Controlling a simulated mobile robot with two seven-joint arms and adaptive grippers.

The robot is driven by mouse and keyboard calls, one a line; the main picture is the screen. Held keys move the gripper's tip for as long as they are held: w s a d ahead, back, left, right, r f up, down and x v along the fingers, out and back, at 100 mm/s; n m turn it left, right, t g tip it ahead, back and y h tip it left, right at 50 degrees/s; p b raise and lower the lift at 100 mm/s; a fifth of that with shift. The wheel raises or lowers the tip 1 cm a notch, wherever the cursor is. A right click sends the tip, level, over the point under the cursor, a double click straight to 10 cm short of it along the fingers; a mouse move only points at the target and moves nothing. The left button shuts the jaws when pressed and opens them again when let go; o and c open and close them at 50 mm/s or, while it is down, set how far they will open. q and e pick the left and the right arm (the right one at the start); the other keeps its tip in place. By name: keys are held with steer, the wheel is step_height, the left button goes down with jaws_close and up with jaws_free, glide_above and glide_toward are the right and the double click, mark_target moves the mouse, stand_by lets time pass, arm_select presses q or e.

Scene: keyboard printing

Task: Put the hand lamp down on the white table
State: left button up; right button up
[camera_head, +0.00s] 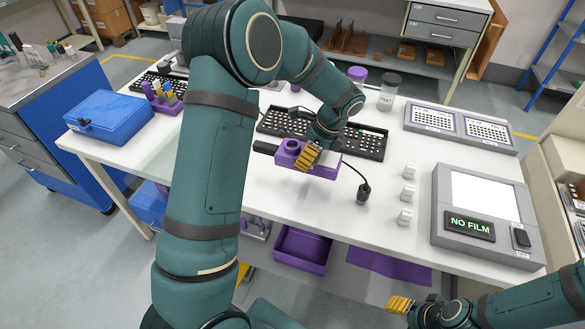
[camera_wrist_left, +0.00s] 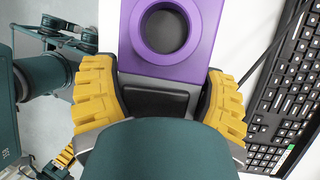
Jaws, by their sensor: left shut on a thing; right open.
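The hand lamp (camera_head: 288,150) is a purple body with a round dark-centred ring, over the white table (camera_head: 285,205) near its front edge. My left gripper (camera_head: 307,157) is shut on it. In the left wrist view the yellow fingers of my left gripper (camera_wrist_left: 158,100) close on both sides of a black part below the purple body of the hand lamp (camera_wrist_left: 200,50). I cannot tell whether the lamp touches the tabletop. My right gripper (camera_head: 400,303) is open and empty, low in front of the table; its fingertips are small in view.
A black keyboard (camera_head: 368,142) lies just behind the lamp. A black cable ends at a small dark piece (camera_head: 363,192). White blocks (camera_head: 408,192) and a grey NO FILM device (camera_head: 485,215) stand to the right. A blue case (camera_head: 108,117) is at left. Bare tabletop lies in front.

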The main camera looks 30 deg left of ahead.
mark_target(323, 153)
arm_select(q)
step_height(323, 153, down, 9)
steer(key=shift+r+b, duration=0.15)
steer(key=shift+b, duration=0.8)
steer(key=shift+r, duration=0.1)
steer(key=o, duration=1.2)
steer(key=p+v, duration=0.2)
steer(key=v, duration=1)
steer(key=shift+p, duration=0.3)
